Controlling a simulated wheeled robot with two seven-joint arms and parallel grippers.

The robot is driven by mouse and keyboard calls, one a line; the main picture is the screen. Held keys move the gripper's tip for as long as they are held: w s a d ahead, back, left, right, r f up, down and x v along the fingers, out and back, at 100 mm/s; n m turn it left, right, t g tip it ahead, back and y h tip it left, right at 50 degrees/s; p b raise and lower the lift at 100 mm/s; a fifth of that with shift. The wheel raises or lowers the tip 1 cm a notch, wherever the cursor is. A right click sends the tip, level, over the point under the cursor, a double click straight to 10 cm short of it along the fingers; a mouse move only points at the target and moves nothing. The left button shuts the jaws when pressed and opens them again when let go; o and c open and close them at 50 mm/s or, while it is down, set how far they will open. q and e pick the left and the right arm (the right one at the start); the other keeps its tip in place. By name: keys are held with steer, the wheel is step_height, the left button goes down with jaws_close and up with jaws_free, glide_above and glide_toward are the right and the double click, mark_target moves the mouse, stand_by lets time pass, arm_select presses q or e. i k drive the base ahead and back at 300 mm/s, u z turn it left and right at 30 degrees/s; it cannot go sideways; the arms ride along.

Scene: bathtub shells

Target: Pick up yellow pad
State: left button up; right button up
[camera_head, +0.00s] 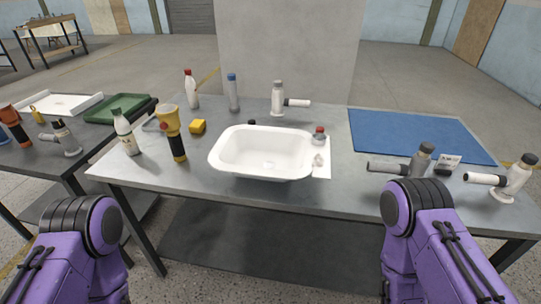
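A small yellow block (198,127), the only thing here that looks like the yellow pad, lies on the grey table (345,190). It is left of the white basin (225,163) and just right of a yellow and black flashlight (169,121). Nothing touches it that I can see. Purple links of my two arms show at the lower left and lower right, in front of the table. Neither gripper shows in the head view.
A white bottle (128,140) stands left of the flashlight. A red-capped bottle (191,92) and a blue-capped bottle (233,97) stand behind the block. A blue mat (410,133) lies at right. Faucet-like pieces (513,180) stand near the right front edge. A green tray (115,109) is at left.

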mark_target(197, 126)
steer(key=k, duration=0.6)
steer(key=u, duration=0.55)
steer(key=i, duration=1.1)
steer(key=z, duration=0.4)
